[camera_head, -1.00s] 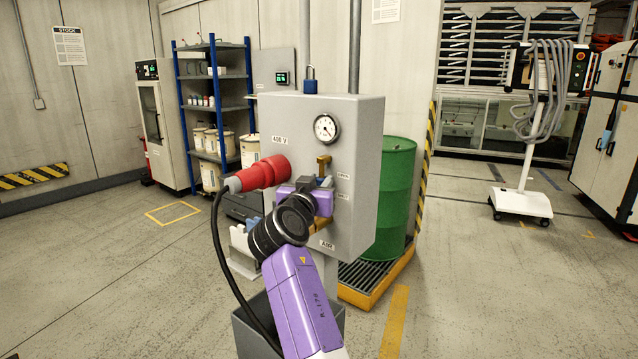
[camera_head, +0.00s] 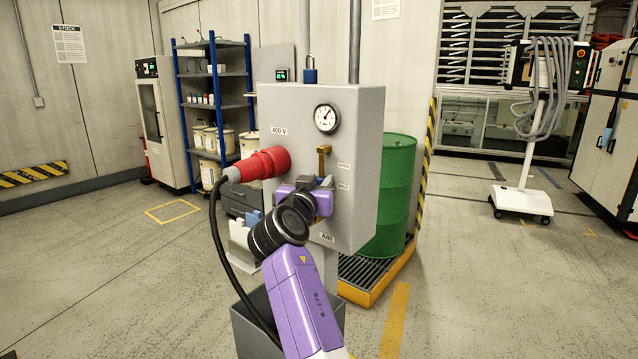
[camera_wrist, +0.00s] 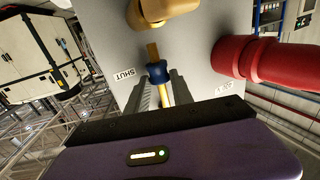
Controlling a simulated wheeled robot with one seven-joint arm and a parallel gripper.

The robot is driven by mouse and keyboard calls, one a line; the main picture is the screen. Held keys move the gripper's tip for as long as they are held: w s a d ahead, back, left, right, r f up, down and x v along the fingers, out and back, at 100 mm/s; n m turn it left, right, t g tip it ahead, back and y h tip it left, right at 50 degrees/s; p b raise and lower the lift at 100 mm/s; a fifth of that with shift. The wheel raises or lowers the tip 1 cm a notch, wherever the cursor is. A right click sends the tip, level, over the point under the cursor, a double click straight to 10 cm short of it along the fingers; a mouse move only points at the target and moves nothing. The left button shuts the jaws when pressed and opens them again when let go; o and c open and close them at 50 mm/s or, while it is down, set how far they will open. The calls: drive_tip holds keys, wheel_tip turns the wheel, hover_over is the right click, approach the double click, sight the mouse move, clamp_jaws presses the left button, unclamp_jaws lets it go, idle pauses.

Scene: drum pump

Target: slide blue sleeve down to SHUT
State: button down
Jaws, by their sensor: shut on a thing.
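The blue sleeve (camera_wrist: 157,71) sits on a brass stem in the wrist view, between the tips of my gripper (camera_wrist: 164,88). The grey fingers are closed on it. The SHUT label (camera_wrist: 124,75) is beside the sleeve, on the grey cabinet face. In the head view my gripper (camera_head: 320,184) is at the cabinet front, below a brass fitting (camera_head: 323,158) and roughly level with the lower of two small labels. The sleeve is mostly hidden there by my wrist.
The grey cabinet (camera_head: 355,210) carries a gauge (camera_head: 326,118). A red plug (camera_head: 264,163) with a black cable sticks out close left of my gripper. A green drum (camera_head: 395,195) stands behind on a yellow-edged grate. Open floor lies to the right.

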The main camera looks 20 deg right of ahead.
drive_tip(key=shift+f, duration=0.65)
drive_tip(key=c, duration=1.1)
unclamp_jaws()
drive_tip(key=shift+r, duration=0.1)
drive_tip(key=v, duration=0.8)
drive_tip(key=shift+b, duration=0.3)
drive_tip(key=shift+w, duration=0.1)
